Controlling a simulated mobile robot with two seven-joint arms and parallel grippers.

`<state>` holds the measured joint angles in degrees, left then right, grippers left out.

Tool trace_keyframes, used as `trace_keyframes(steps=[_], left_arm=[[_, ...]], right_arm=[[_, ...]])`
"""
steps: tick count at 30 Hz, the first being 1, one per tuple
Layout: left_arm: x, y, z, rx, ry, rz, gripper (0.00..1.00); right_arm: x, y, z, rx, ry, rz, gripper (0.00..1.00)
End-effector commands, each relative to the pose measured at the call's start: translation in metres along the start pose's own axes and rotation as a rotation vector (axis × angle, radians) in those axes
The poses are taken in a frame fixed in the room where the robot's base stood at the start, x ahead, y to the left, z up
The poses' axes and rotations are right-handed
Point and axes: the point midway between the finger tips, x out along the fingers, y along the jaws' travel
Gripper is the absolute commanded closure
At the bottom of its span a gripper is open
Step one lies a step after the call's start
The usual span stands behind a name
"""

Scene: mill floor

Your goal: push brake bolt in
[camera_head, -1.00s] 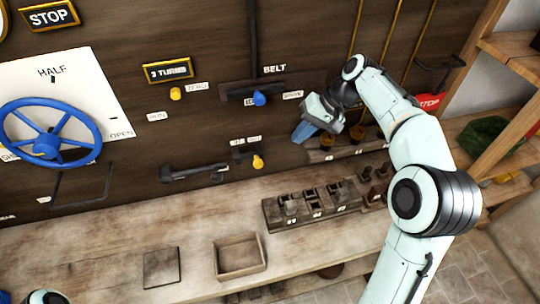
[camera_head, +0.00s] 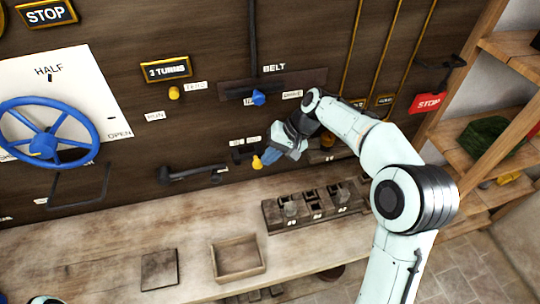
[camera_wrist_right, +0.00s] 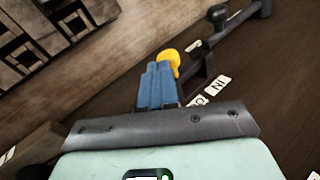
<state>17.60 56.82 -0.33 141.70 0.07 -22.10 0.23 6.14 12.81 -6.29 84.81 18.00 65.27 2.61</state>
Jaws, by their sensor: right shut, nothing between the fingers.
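The brake bolt has a yellow knob (camera_head: 257,162) and a dark mount on the wooden wall panel, below the blue belt knob. The yellow knob also shows in the wrist view (camera_wrist_right: 168,60), with a white "IN" label (camera_wrist_right: 217,86) to its lower right. My right gripper (camera_head: 270,156) is shut and empty, its blue fingers just right of the knob. In the wrist view the fingertips (camera_wrist_right: 158,68) overlap the knob's lower left edge; I cannot tell whether they touch it. My left gripper is not in view.
A black lever (camera_head: 190,174) is on the wall left of the bolt. The blue belt knob (camera_head: 258,97) is above it. Below, the bench holds a dark slotted block (camera_head: 312,210) and an open wooden tray (camera_head: 238,273). A blue handwheel (camera_head: 43,143) is at the far left.

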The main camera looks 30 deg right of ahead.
Motion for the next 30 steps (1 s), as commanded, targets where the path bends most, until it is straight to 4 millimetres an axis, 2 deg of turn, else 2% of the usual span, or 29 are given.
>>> trace_keyframes(steps=[4,12,23,30], left_arm=[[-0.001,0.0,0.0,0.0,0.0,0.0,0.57],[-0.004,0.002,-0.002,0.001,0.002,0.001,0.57],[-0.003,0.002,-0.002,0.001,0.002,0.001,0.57],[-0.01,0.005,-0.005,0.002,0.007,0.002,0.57]], right_arm=[[0.003,-0.005,0.001,-0.002,-0.001,-0.001,1.0],[0.024,-0.037,0.009,-0.002,-0.002,0.0,1.0],[0.025,-0.038,0.01,0.0,-0.003,-0.001,1.0],[0.018,-0.04,0.009,-0.001,-0.001,-0.001,1.0]])
